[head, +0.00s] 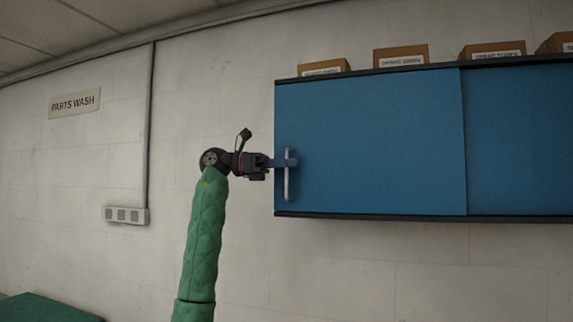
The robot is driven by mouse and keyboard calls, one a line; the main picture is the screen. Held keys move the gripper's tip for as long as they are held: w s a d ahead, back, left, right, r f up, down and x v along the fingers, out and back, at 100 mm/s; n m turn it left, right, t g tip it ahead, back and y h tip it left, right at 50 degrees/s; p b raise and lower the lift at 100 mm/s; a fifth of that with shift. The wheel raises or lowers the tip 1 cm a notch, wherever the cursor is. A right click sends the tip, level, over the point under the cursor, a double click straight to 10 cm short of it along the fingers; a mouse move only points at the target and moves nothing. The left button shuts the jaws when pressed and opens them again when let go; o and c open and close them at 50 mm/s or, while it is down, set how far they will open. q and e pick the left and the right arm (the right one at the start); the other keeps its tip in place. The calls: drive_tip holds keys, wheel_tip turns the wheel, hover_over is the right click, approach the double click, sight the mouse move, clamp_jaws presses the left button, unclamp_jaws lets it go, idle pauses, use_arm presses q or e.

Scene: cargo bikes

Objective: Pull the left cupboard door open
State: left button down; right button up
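The blue left cupboard door (380,145) covers the left part of a wall cupboard and reaches its left end. A pale vertical bar handle (288,188) stands near the door's left edge. My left gripper (284,162) comes in from the left, and its fingers cross the handle at about its upper middle. The fingers show nearly edge-on as one thin bar, so their gap and their grip on the handle cannot be made out. My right gripper is not in view.
The blue right door (518,140) adjoins the left one. Several labelled brown boxes (401,57) stand on top of the cupboard. A socket strip (126,215) and a "PARTS WASH" sign (75,103) are on the wall. The space below the cupboard is clear.

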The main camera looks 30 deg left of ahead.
sight(421, 160)
use_arm(q)
drive_tip(key=shift+d, duration=0.1)
